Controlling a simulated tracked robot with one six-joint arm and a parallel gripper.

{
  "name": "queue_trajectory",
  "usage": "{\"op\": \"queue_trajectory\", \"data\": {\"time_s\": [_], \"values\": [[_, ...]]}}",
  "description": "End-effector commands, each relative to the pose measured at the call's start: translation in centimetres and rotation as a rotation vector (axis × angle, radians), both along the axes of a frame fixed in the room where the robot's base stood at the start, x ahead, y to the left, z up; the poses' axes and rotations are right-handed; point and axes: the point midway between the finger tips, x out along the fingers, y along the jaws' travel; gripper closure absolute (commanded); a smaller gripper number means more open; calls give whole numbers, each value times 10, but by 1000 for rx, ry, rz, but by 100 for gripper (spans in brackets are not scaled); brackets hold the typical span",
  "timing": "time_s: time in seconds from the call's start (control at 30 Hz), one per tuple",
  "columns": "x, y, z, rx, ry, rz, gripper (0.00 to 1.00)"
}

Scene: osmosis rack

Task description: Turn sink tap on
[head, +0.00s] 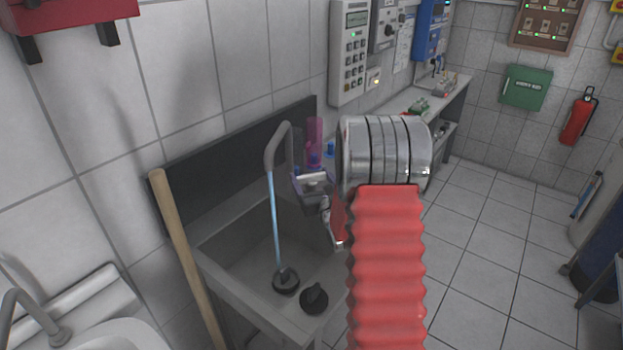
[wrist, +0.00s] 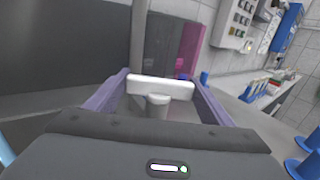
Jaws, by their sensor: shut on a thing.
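The grey curved sink tap (head: 272,152) stands at the back of the grey sink (head: 245,305), left of centre in the head view. A light blue stream of water (head: 275,220) runs from its spout down into the basin. The white T-shaped tap handle (wrist: 160,88) sits between the purple fingers of my gripper (wrist: 159,76) in the wrist view. My gripper is shut on this handle. In the head view my gripper (head: 312,184) is just right of the spout, and the handle is partly hidden by it.
A pink translucent thing (head: 314,140) stands behind my gripper. A grey keypad box (head: 350,60) hangs on the wall. The tiled floor (head: 485,230) at right is clear.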

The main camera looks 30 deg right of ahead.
Motion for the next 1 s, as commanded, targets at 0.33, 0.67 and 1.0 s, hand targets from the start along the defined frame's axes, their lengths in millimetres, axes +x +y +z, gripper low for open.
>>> {"op": "queue_trajectory", "data": {"time_s": [0.33,0.67,1.0], "values": [[0,0,0,-1,-1,-1,24],[0,0,0,0,-1,0,6],[-7,2,0,0,0,0,6]]}}
